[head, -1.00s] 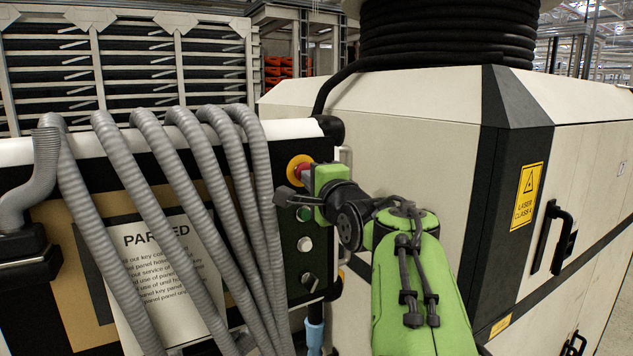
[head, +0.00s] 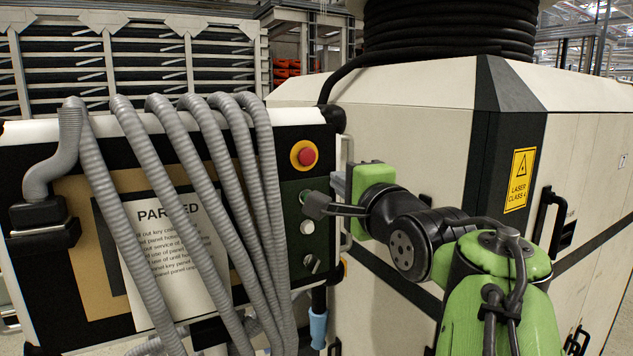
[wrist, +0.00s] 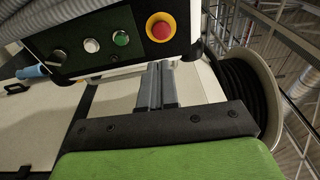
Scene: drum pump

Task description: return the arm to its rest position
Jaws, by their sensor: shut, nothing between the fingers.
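My gripper (wrist: 158,88) is shut and empty in the wrist view, its two grey fingers together. In the head view my gripper (head: 340,186) is at the right edge of the control panel, partly hidden by my own wrist parts. The panel (head: 292,262) carries a red emergency button (head: 306,157) on a yellow ring, a pale button (head: 307,227) and a dark selector knob (head: 311,262). The wrist view also shows the red button (wrist: 160,29), a green button (wrist: 121,38) and the white button (wrist: 91,45). The fingers look apart from the buttons.
Grey ribbed hoses (head: 185,190) hang over the panel, partly covering a paper notice (head: 165,235). A large cream cabinet (head: 420,130) with a black handle (head: 552,225) stands close on the right. A black hose coil (head: 445,30) sits on top. Racks (head: 140,60) stand behind.

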